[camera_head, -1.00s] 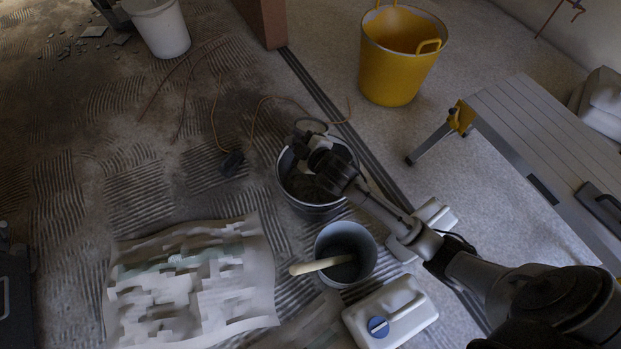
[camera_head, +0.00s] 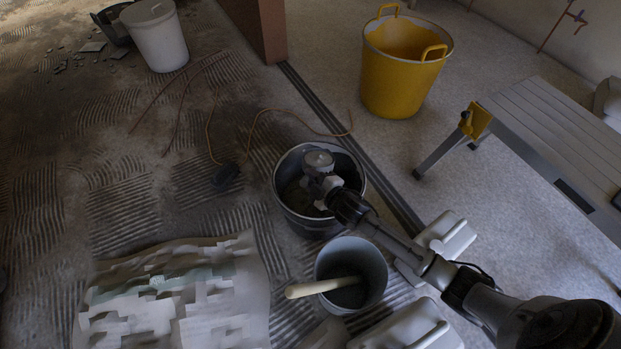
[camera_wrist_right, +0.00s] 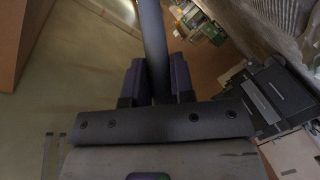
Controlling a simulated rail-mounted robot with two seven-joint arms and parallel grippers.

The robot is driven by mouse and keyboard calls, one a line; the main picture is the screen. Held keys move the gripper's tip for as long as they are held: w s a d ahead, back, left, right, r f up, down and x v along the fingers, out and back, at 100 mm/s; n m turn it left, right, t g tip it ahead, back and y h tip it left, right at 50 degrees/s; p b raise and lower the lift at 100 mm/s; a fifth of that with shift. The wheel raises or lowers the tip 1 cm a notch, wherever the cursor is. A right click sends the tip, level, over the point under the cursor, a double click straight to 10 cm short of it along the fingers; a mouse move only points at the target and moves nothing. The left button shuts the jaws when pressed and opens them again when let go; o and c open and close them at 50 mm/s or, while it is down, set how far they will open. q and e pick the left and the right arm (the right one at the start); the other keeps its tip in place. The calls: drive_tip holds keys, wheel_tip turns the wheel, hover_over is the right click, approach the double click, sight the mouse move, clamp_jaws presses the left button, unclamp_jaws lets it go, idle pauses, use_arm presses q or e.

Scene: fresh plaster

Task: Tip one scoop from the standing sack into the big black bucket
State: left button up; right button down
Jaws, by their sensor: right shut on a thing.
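The big black bucket (camera_head: 283,203) stands on the floor in the middle of the head view, with dark contents partly visible inside. My right gripper (camera_head: 322,184) is over its mouth, and my wrist hides part of the opening. In the right wrist view, my right gripper (camera_wrist_right: 157,88) is shut on a dark, rod-like handle (camera_wrist_right: 152,35), apparently the scoop's. The scoop's bowl and any load cannot be made out. A pale, crumpled paper sack (camera_head: 225,295) shows at lower left; I cannot tell whether it stands. My left gripper is not in view.
A grey bucket (camera_head: 322,262) with a pale-handled tool (camera_head: 318,287) stands close in front of the black one. White jerrycans (camera_head: 450,238) are beside my right arm. A yellow tub (camera_head: 395,85), a folding bench (camera_head: 545,125) and a white bucket (camera_head: 157,42) stand farther back. A cable lies behind the black bucket.

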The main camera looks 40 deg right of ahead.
wheel_tip(320, 180, down, 6)
drive_tip(key=a+n+g+h+p, duration=0.1)
drive_tip(key=n+g+h+p, duration=0.4)
drive_tip(key=p, duration=1.4)
drive_tip(key=n+g, duration=0.3)
drive_tip(key=g, duration=0.2)
drive_tip(key=shift+w+a+f, duration=0.15)
drive_tip(key=shift+w+a, duration=0.15)
drive_tip(key=shift+w, duration=0.05)
